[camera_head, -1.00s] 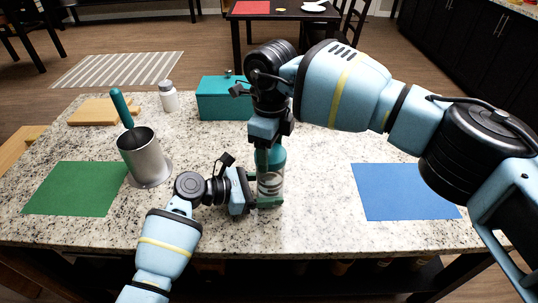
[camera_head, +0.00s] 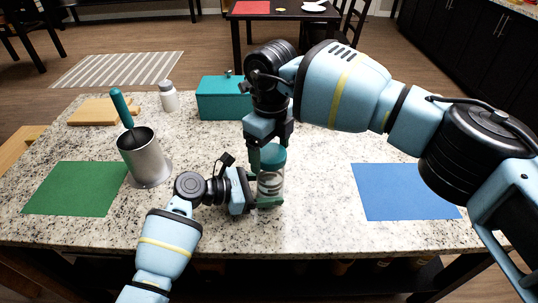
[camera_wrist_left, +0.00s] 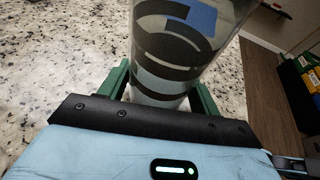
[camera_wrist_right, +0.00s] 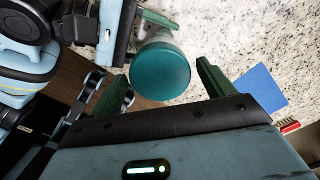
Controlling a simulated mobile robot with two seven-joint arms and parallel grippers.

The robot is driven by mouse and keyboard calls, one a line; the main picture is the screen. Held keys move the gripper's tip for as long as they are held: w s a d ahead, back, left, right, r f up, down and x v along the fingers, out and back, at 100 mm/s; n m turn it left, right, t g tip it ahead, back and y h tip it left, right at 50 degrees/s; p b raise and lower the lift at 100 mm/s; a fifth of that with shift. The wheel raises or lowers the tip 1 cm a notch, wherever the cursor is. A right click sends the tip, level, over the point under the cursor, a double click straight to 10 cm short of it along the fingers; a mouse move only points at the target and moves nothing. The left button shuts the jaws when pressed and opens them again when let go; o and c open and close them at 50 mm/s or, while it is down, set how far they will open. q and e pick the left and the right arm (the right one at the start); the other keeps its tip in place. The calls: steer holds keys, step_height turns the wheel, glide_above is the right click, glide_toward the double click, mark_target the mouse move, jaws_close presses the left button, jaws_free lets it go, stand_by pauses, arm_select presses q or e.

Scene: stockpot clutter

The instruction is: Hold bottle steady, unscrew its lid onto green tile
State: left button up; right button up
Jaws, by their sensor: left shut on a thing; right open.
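The bottle (camera_head: 270,184) is clear with dark bands and stands upright near the counter's front edge, with a teal lid (camera_head: 271,155) on top. My left gripper (camera_head: 268,202) is shut around its lower body; the left wrist view shows the bottle (camera_wrist_left: 187,50) between the green fingers. My right gripper (camera_wrist_right: 160,82) is open just above and behind the bottle, pointing down. In the right wrist view the round lid (camera_wrist_right: 160,70) lies between and slightly beyond its fingertips. The green tile (camera_head: 75,190) lies flat and empty at the left.
A metal pot (camera_head: 147,158) with a teal-handled utensil stands between the green tile and my left arm. A teal box (camera_head: 222,98), a white bottle (camera_head: 168,97) and a cutting board (camera_head: 100,111) are behind. A blue tile (camera_head: 403,191) lies at the right.

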steer(key=shift+m, duration=0.6)
steer(key=m, duration=0.4)
steer(key=shift+m, duration=0.3)
steer(key=m, duration=0.4)
steer(key=shift+m, duration=0.3)
